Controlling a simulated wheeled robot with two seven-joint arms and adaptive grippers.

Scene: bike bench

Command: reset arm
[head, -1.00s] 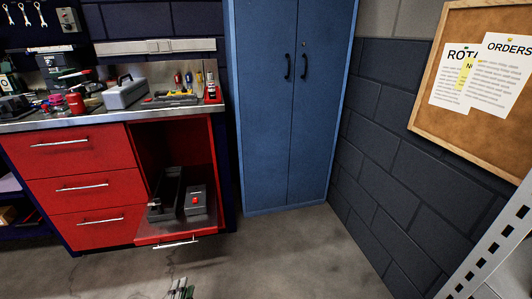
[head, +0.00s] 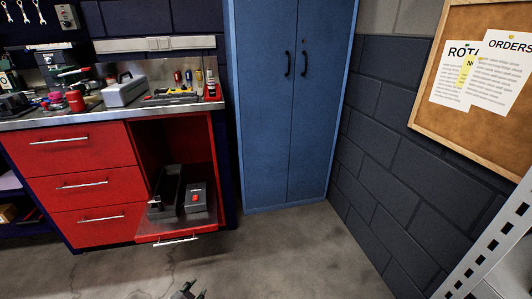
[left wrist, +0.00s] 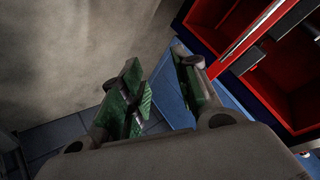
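My left gripper fills the middle of the left wrist view (left wrist: 160,92). Its two fingers with green pads stand apart, with nothing between them. In the head view, only gripper fingertips (head: 187,292) show at the bottom edge, in front of the red cabinet (head: 75,185); I take them as my left gripper's. The arm behind them is out of frame. My right gripper is not in view.
The cabinet's lower right drawer (head: 178,228) is pulled out and holds a dark tray and a grey box (head: 196,197) with a red spot. A closed blue locker (head: 285,120) stands to its right. The concrete floor (head: 290,255) is clear. A metal rack upright (head: 490,245) is at the right.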

